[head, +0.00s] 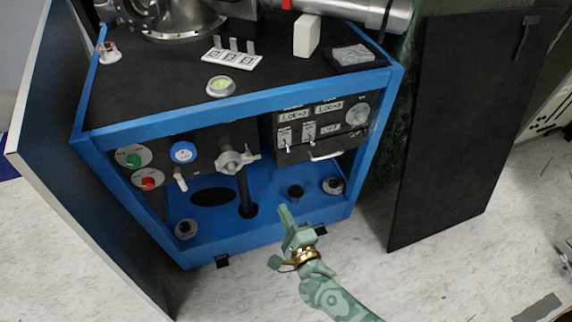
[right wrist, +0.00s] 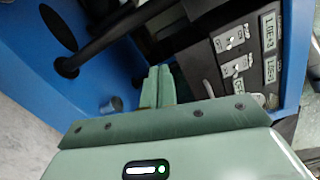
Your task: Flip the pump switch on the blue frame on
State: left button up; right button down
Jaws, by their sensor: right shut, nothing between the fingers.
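The blue frame (head: 240,105) stands open at the front. Inside it, at upper right, is a black control box (head: 300,153) with two displays, small toggle switches (head: 312,141), a label reading OFF (head: 331,128) and a round dial (head: 357,114). In the right wrist view the toggles (right wrist: 238,66) are right of the fingers. I cannot read which one is the pump switch. My right gripper (head: 284,211) is shut and empty, in front of the frame's lower opening, below the control box and apart from it. Its fingers (right wrist: 158,86) point into the frame. My left gripper is not in view.
A green button (head: 133,161), a red button (head: 149,183) and a blue round knob (head: 183,152) sit left of a valve (head: 234,160). A panel (head: 80,130) stands at left and a black board (head: 470,130) at right. The floor in front is clear.

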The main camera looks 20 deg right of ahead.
aim_at(290, 145)
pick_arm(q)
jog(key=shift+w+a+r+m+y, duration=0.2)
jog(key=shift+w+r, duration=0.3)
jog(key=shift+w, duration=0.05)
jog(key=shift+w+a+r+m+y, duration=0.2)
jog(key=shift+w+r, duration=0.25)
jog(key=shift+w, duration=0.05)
pick_arm(e)
jog(key=d+r+m+t+h, duration=0.1)
jog(key=d+r+m+h, duration=0.1)
jog(key=m, duration=0.4)
jog(key=d+r+m+t+h, duration=0.1)
jog(key=r+m+h, duration=0.1)
jog(key=r+m, duration=0.3)
jog(key=shift+d+m+h, duration=0.3)
jog(key=shift+d+m, duration=0.05)
jog(key=shift+m, duration=0.65)
jog(key=shift+w, duration=0.1)
